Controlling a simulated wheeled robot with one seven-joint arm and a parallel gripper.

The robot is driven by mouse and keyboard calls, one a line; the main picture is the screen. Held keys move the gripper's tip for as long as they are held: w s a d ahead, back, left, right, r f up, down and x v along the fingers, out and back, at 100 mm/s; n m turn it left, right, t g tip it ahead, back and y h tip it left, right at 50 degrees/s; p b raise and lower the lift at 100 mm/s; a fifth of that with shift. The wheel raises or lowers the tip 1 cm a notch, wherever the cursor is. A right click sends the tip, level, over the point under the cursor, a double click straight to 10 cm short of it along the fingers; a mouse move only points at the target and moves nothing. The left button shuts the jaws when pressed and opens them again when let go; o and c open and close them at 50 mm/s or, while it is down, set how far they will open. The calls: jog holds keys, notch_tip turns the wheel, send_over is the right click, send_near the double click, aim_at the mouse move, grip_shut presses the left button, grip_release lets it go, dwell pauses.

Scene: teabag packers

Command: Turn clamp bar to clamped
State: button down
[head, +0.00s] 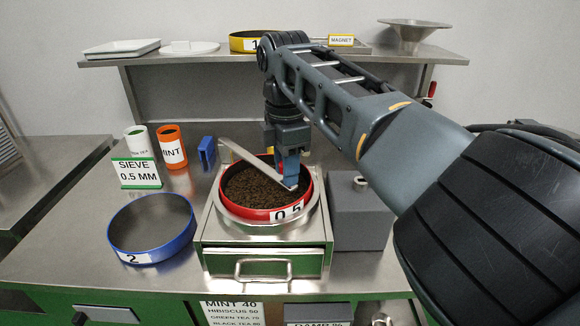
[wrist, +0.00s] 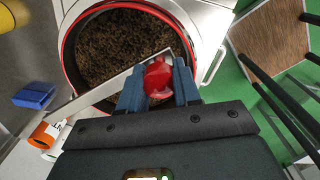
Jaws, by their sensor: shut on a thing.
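The clamp bar (head: 252,160) is a flat metal strip lying slantwise over the red sieve (head: 224,200), which is labelled 0.5 and holds dark leaf material. The bar also shows in the wrist view (wrist: 96,96), crossing the sieve's rim. My gripper (head: 291,172) is over the right part of the sieve. Its blue fingers are shut on the red knob (wrist: 158,78) at the bar's end, as the wrist view shows. In the head view the fingers hide the knob.
The sieve sits on a metal machine with a front drawer (head: 264,264). A blue-rimmed sieve (head: 152,228) labelled 2 lies to the left. Cups (head: 171,147), a blue block (head: 207,152) and a sign (head: 136,173) stand behind it. A grey box (head: 358,215) stands right. A shelf (head: 200,57) runs behind.

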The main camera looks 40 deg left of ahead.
jog(key=shift+s+a, duration=0.15)
jog(key=shift+s, duration=0.15)
jog(key=c, duration=1)
grip_release()
jog(key=shift+s, duration=0.1)
jog(key=shift+o, duration=1.1)
jog(key=shift+r+b, duration=0.65)
jog(key=shift+r, duration=3.3)
